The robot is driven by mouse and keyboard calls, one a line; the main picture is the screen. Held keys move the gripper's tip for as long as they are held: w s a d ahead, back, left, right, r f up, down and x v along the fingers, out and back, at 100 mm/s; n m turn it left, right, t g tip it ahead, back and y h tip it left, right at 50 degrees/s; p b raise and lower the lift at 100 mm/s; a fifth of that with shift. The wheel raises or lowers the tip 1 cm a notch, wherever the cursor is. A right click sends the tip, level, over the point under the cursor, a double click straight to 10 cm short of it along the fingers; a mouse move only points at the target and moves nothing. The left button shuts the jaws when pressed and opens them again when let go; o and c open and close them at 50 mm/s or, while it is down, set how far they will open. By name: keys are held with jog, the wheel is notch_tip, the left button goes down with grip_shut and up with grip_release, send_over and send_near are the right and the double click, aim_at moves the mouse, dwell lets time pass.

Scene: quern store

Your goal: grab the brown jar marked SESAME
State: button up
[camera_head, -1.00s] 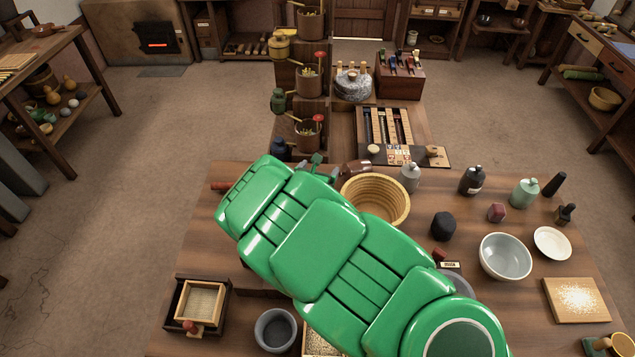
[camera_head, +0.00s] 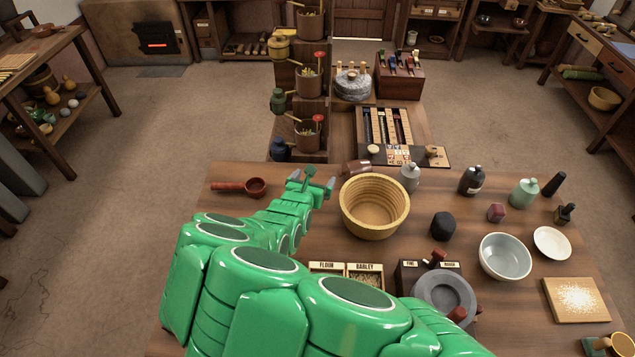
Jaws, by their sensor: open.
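A small brown jar (camera_head: 357,167) lies at the back edge of the table, just behind the yellow basket; it looks tipped on its side. I cannot read any SESAME mark on it. My gripper (camera_head: 319,180) is open and empty, at the end of my green arm, left of the basket. The brown jar is a short way to its right, apart from the fingers. A grey jar (camera_head: 409,177), a dark jar (camera_head: 472,181) with a pale label and a green jar (camera_head: 525,193) stand farther right.
The yellow basket (camera_head: 374,232) stands close to the right of my gripper. A red-brown ladle (camera_head: 240,187) lies to its left. A stepped rack (camera_head: 299,151) rises behind the table. A pale bowl (camera_head: 505,256) and stone quern (camera_head: 443,293) are at the right.

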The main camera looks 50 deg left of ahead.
aim_at(338, 173)
jog(key=shift+s, duration=0.1)
dwell(0.4)
jog(key=s+a+m+t, duration=0.1)
jog(key=a+m, duration=0.1)
jog(key=a, duration=0.4)
jog(key=w+m+h, duration=0.1)
jog(key=m+h, duration=0.1)
jog(key=w+m+t+h, duration=0.1)
jog(key=w+m+h, duration=0.1)
jog(key=w+m+t+h, duration=0.1)
jog(key=w+m+h, duration=0.1)
jog(key=shift+a+f+m, duration=0.25)
jog(key=shift+m, duration=0.05)
jog(key=d+f+m+h, duration=0.1)
jog(key=w+d+f+m+g+h, duration=0.1)
jog(key=h, duration=0.1)
jog(key=w+d+f+m+h, duration=0.1)
jog(key=d, duration=0.1)
jog(key=shift+w+h, duration=0.1)
jog(key=shift+h, duration=0.3)
jog(key=shift+w+d+f, duration=0.15)
jog(key=shift+w+d, duration=0.1)
jog(key=shift+d, duration=0.05)
jog(key=shift+x, duration=3.7)
jog(key=shift+s+f, duration=0.1)
jog(key=c, duration=1.8)
